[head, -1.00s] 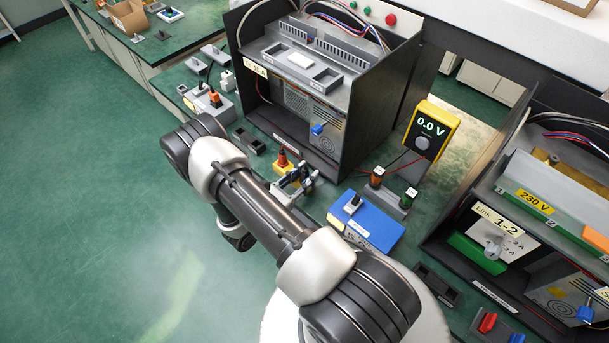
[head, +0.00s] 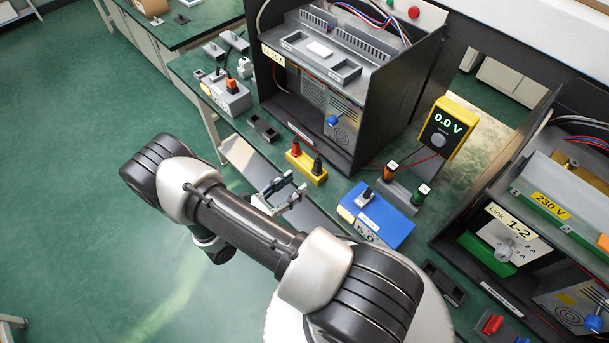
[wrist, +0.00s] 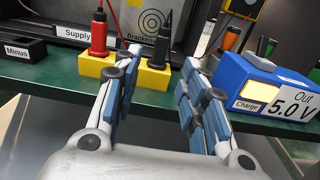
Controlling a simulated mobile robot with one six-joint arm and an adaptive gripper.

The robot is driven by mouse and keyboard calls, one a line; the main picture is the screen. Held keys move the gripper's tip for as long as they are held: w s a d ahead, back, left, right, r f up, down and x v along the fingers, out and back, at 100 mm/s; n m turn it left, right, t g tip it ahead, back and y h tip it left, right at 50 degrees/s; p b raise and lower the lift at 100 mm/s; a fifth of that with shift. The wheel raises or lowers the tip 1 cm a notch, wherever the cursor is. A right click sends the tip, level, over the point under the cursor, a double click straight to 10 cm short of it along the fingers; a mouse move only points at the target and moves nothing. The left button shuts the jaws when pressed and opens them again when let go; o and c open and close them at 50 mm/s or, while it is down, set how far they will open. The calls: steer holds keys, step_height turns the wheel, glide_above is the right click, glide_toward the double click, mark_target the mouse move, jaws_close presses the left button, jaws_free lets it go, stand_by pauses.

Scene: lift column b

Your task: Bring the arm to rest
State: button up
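My gripper (head: 281,190) hangs just in front of the bench edge, apart from the things on the bench. In the wrist view my gripper (wrist: 158,90) has its two blue-padded fingers spread with nothing between them. Beyond them a yellow holder (wrist: 146,74) holds a red probe (wrist: 99,33) and a black probe (wrist: 160,45), both upright. The yellow holder (head: 307,167) also shows in the head view, in front of the dark open cabinet. My arm reaches from the lower right toward the left, bent over the floor.
A blue box (head: 376,215) marked 5.0 V stands right of the gripper. A yellow meter (head: 447,128) reading 0.0 V stands behind it. The dark cabinet (head: 375,125) is at the back, another bay (head: 515,235) at right. The green floor at left (head: 70,200) is clear.

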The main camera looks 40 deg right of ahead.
steer(key=shift+s+a, duration=0.1)
steer(key=shift+a, duration=0.8)
steer(key=s+a+r+m+g+y, duration=0.1)
steer(key=s+r+m+g+y, duration=0.2)
steer(key=r+m, duration=0.45)
steer(key=s+a+r+m+g+y, duration=0.1)
steer(key=s+r+m+g+y, duration=0.25)
steer(key=r, duration=0.75)
steer(key=s+a+r+m+t+y, duration=0.3)
steer(key=a+r+m+t+y, duration=0.1)
steer(key=r, duration=0.3)
steer(key=s+a+r+m+t+y, duration=0.4)
steer(key=a+r+t+y, duration=0.1)
steer(key=r+y, duration=0.2)
steer(key=shift+a+r, duration=0.25)
steer(key=shift+r, duration=0.1)
steer(key=shift+s+t+y, duration=0.1)
steer(key=shift+t+y, duration=0.15)
